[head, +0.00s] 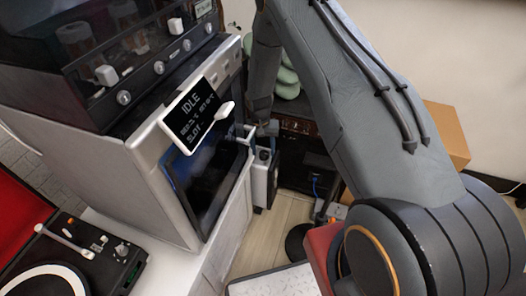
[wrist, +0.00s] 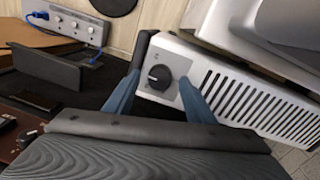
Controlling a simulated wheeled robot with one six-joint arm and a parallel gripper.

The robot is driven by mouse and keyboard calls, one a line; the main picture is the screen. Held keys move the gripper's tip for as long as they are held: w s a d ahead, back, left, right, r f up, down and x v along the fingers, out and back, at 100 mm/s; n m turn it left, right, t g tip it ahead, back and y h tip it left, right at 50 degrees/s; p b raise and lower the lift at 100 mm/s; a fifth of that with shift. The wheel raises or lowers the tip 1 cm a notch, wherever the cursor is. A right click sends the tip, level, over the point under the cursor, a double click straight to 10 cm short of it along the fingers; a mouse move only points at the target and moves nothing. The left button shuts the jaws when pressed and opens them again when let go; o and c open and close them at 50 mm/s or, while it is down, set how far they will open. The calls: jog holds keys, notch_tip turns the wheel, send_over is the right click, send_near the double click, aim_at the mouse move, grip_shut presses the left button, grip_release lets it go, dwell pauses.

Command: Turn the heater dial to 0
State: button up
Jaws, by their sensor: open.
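The heater (wrist: 240,92) is a white box with a slotted grille in the wrist view. Its dial (wrist: 159,76) is a round black knob with a pale pointer line, on a light square panel at the heater's left end. The panel markings are too small to read. My gripper (wrist: 160,84) is open, its two blue fingers on either side of the dial in the picture. I cannot tell whether they touch it. In the head view my gripper (head: 262,129) is at the top of the heater (head: 262,180), beside the large grey machine; the dial is not clear there.
The grey machine with a tilted "IDLE" screen (head: 193,115) stands close left of my gripper. In the wrist view, a power strip (wrist: 78,27) with a blue plug and a dark upright plate (wrist: 45,67) lie left of the heater. Wooden floor (head: 262,237) shows below the heater.

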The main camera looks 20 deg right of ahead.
jog(key=shift+f, duration=0.5)
jog(key=shift+c, duration=0.3)
jog(key=c, duration=1)
